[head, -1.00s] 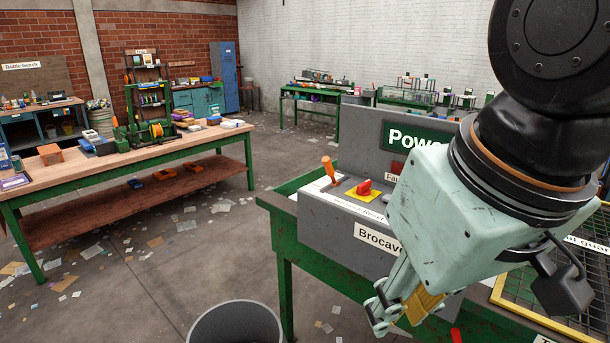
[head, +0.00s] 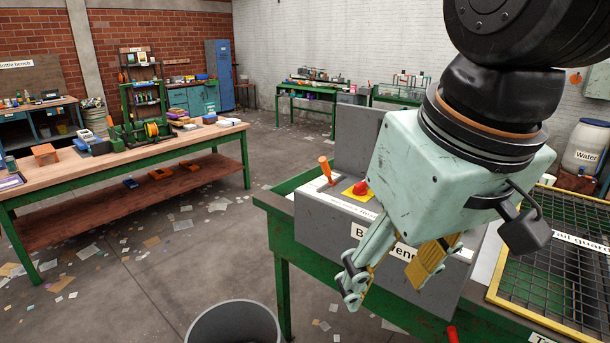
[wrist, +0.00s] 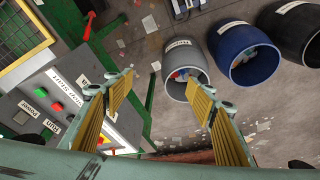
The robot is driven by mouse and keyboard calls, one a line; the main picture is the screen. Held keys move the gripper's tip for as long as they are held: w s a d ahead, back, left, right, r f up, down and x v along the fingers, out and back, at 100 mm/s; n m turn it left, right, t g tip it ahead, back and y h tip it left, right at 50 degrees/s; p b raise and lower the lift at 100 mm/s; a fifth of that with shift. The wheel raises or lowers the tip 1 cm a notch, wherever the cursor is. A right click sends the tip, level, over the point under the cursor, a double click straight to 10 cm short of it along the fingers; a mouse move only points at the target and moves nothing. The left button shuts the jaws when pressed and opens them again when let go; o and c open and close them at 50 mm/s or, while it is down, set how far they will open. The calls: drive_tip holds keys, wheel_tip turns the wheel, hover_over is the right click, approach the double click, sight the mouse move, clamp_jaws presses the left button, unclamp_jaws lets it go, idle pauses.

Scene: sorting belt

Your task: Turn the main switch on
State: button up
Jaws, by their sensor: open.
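The grey console (head: 318,225) stands on a green bench. On its top are an orange-handled lever (head: 325,168), tilted, and a red knob (head: 361,187) on a yellow plate. Which control is the main switch cannot be read. My gripper (head: 388,277) is open and empty, in front of the console's front face and below its top controls. My arm hides the console's right part and back panel sign. In the wrist view my gripper (wrist: 162,92) points over the floor. There the console shows a red button (wrist: 57,107) and a green button (wrist: 40,92).
A yellow-framed mesh guard (head: 555,265) lies right of the console. Several bins stand on the floor in the wrist view, including a grey one (wrist: 182,62) and a blue one (wrist: 243,50). A wooden workbench (head: 120,155) stands at the left, with floor between.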

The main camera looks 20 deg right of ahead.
drive_tip(key=w+d+r+n+g+p, duration=0.1)
drive_tip(key=w+r+p, duration=0.15)
drive_tip(key=w, duration=0.35)
drive_tip(key=w+d+r+p, duration=0.1)
drive_tip(key=w+d+r, duration=0.1)
drive_tip(key=w+r, duration=0.35)
drive_tip(key=n+g+p, duration=0.3)
drive_tip(key=n+p, duration=0.2)
drive_tip(key=p, duration=0.6)
hover_over(361, 182)
drive_tip(key=shift+s+f, duration=0.15)
drive_tip(key=shift+f, duration=2.45)
drive_tip(key=shift+f, duration=0.2)
drive_tip(key=shift+f, duration=6.7)
drive_tip(key=c, duration=0.8)
